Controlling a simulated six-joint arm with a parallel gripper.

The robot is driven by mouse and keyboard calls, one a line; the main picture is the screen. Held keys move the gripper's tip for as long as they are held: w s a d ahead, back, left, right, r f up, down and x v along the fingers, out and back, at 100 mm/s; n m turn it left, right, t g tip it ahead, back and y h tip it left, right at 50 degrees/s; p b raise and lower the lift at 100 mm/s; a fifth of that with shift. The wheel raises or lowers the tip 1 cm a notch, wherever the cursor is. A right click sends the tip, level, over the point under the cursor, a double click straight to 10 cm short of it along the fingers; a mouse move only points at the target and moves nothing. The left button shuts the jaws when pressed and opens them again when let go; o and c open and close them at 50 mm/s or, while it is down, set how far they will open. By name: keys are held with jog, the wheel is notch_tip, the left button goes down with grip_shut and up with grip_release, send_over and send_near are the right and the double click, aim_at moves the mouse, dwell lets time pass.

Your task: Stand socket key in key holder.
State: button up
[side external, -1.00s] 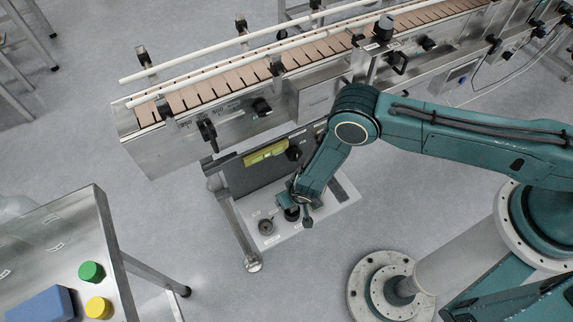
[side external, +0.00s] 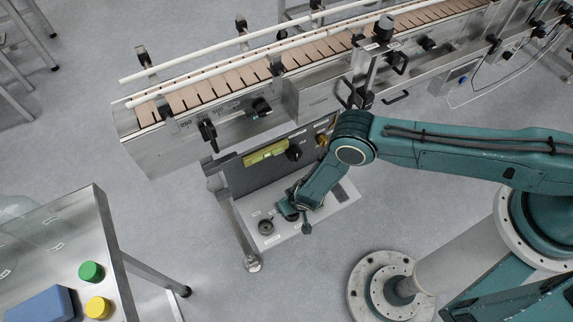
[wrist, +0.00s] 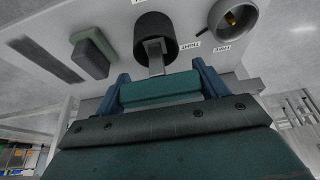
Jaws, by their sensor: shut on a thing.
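My gripper (wrist: 163,75) is at the white base plate (side external: 318,208), reaching down at a tilt. Its two blue fingers show in the wrist view, shut on the socket key. What shows of the key is a grey flat-sided bar (wrist: 155,57) running from between the fingers to a black cylinder. This black cylinder (wrist: 154,28), which looks like the key holder, stands on the plate straight ahead of the fingers. Whether the bar is inside it or just over it I cannot tell. In the side view, the gripper largely hides both.
A grey cup (wrist: 240,18) with something brass inside sits right of the black cylinder, with labels near it. A grey-green block (wrist: 93,53) and a dark strip (wrist: 45,60) lie to its left. The conveyor (side external: 215,92) and its dark panel stand behind the plate.

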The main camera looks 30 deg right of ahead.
jog(key=shift+f, duration=0.1)
jog(key=o, duration=1)
jog(key=shift+o, duration=0.2)
jog(key=v, duration=1.2)
jog(key=shift+w, duration=0.1)
